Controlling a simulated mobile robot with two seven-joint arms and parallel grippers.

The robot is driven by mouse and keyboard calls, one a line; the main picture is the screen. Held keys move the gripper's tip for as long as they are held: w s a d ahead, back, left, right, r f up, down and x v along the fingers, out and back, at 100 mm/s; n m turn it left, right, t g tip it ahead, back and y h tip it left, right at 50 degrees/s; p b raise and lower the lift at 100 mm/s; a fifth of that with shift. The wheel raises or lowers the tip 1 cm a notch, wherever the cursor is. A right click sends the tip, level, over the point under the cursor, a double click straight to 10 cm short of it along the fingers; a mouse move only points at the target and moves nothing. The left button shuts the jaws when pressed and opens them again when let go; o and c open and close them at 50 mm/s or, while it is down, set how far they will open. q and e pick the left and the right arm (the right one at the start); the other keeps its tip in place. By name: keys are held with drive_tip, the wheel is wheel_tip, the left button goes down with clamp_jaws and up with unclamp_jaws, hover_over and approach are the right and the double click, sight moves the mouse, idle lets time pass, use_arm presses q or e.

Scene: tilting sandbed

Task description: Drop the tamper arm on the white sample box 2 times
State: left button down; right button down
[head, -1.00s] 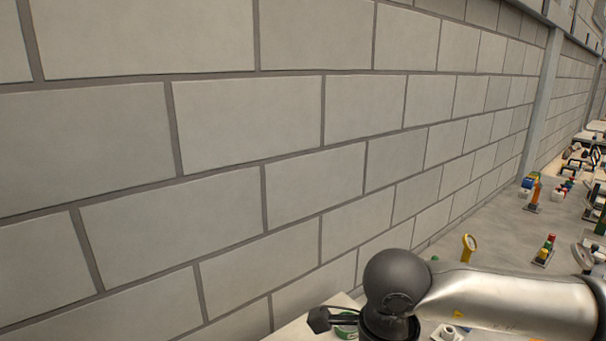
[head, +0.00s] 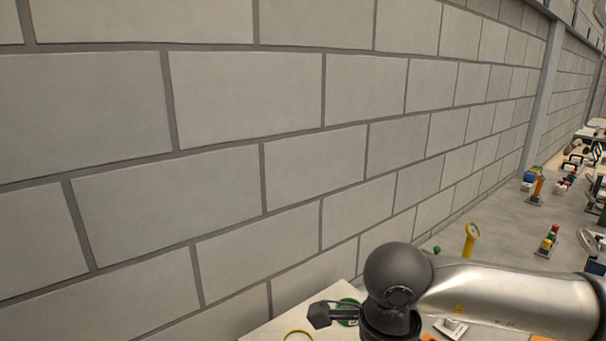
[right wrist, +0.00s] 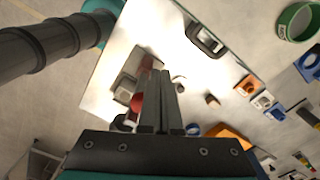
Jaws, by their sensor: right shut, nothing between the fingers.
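My right gripper (right wrist: 160,74) is shut and empty in the right wrist view, its fingers pointing over a bright white tabletop (right wrist: 185,50). A grey block-like object (right wrist: 127,75) and a red rounded part (right wrist: 137,103) show just left of the fingers, partly hidden by them. I cannot tell whether these belong to the tamper, or whether the fingers touch them. I cannot make out the white sample box for certain in either view. My left gripper is not in view.
A black frame (right wrist: 207,39), orange block (right wrist: 247,85) and green ring (right wrist: 298,22) are on the right of the right wrist view. In the head view a block wall (head: 220,180) fills the left, above a pale table edge (head: 262,332). A yellow loop stand (head: 470,240) stands beyond my arm.

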drive_tip(key=shift+s+d+b, duration=0.4)
drive_tip(key=shift+s+d, duration=0.65)
drive_tip(key=shift+s, duration=0.3)
drive_tip(key=shift+s+d+b, duration=0.35)
drive_tip(key=shift+s+d, duration=0.7)
drive_tip(key=shift+s, duration=0.25)
drive_tip(key=shift+r+p, duration=2.35)
drive_tip(key=shift+r, duration=1.75)
drive_tip(key=shift+f, duration=0.1)
